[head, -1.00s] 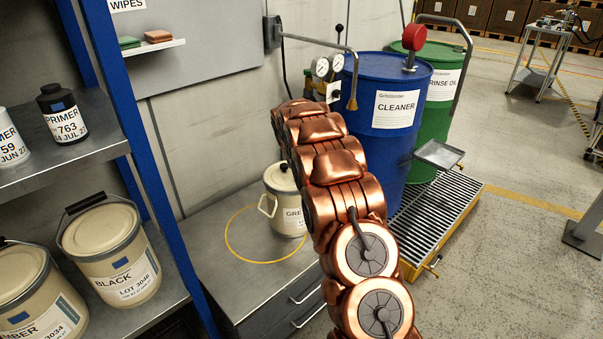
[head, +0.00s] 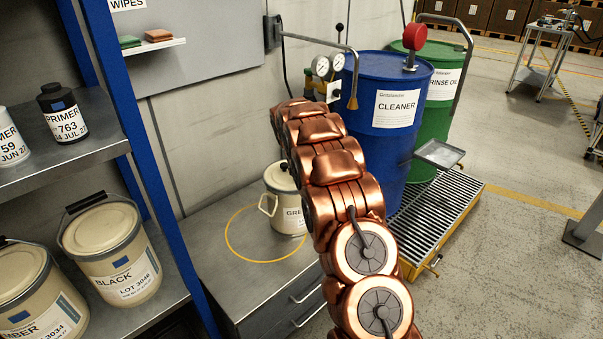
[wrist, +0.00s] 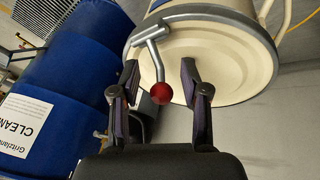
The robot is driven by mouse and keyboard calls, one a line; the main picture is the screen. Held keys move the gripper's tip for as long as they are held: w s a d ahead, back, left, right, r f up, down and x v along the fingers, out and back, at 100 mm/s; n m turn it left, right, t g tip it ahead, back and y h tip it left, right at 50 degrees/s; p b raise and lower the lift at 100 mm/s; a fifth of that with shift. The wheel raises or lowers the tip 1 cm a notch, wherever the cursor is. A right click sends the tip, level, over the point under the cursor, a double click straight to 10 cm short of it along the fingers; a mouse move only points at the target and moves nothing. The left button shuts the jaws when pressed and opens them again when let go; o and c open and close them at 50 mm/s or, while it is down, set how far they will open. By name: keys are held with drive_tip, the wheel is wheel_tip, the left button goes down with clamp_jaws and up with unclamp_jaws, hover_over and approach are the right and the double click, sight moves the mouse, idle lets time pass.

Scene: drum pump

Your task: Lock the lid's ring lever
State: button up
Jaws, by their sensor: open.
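The cream pail (head: 284,212) labelled "GRE..." stands on the grey bench, partly behind my arm in the head view. Its cream lid (wrist: 205,55) and grey clamping ring (wrist: 262,38) fill the upper part of the wrist view. The ring lever (wrist: 153,48) is a grey T-shaped bar ending in a red ball knob (wrist: 161,93). My gripper (wrist: 159,74) is open. The lever's end and knob appear between its two fingers, with gaps on both sides; I cannot tell the depth. My gripper is hidden in the head view.
A yellow circle (head: 228,246) is marked on the bench (head: 215,275) around the pail's left side. The blue CLEANER drum (head: 389,135) stands right of the bench. A blue shelf post (head: 150,165) with pails stands at left. A hooked pipe (head: 351,75) hangs above.

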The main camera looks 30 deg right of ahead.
drive_tip(key=v, duration=1.2)
